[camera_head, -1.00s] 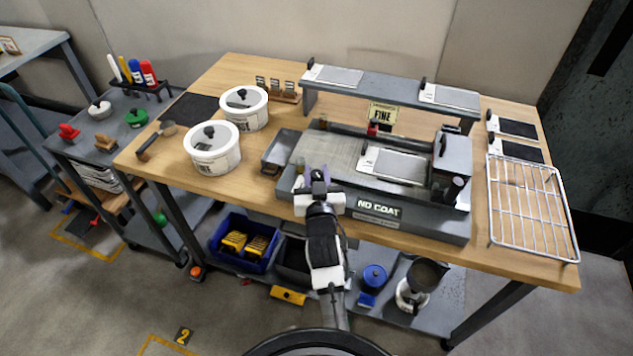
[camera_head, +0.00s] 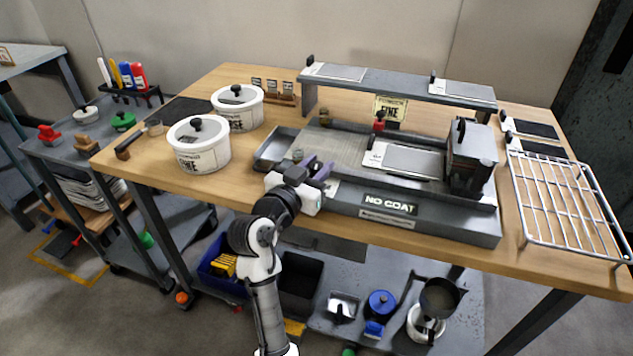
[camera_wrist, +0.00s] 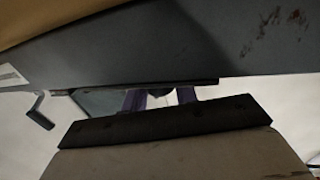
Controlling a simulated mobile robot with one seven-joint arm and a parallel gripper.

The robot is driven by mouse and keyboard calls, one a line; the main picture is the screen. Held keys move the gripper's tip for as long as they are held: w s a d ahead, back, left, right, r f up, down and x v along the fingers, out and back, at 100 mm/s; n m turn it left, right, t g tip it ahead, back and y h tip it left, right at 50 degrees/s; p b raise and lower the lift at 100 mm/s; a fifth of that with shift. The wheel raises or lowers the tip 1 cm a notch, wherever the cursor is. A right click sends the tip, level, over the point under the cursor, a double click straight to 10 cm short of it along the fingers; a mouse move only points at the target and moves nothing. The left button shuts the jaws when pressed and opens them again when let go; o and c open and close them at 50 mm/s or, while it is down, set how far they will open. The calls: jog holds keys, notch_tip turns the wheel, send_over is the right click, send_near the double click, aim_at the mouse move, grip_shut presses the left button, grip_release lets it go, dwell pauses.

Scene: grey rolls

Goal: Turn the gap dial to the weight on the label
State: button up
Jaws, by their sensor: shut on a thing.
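The grey flat-bed machine (camera_head: 465,222) stands on the wooden bench, with a dark "NO COAT" plate (camera_head: 388,204) on its front. My gripper (camera_head: 318,170) is at the machine's front left corner, its purple fingers close together at the front edge. In the wrist view the fingers (camera_wrist: 160,96) are on either side of a small dark part, which I take as the gap dial (camera_wrist: 160,101); its marks are hidden. A yellow label reading "FINE" (camera_head: 390,108) stands behind the bed; no weight on it is legible.
Two white lidded tubs (camera_head: 203,158) stand left of the machine. A wire rack (camera_head: 572,205) is at the right, and a grey raised shelf (camera_head: 400,84) at the back. A dark block (camera_head: 472,160) stands on the bed's right end.

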jog(key=shift+f+m+g+h+b, duration=0.15)
jog(key=shift+m+g+h+b, duration=0.6)
jog(key=shift+h, duration=0.35)
jog(key=shift+m, duration=0.25)
jog(key=o, duration=0.9)
jog(key=b+v, duration=0.2)
jog(key=v, duration=1.1)
jog(key=shift+s+a, duration=0.2)
jog(key=shift+a, duration=0.15)
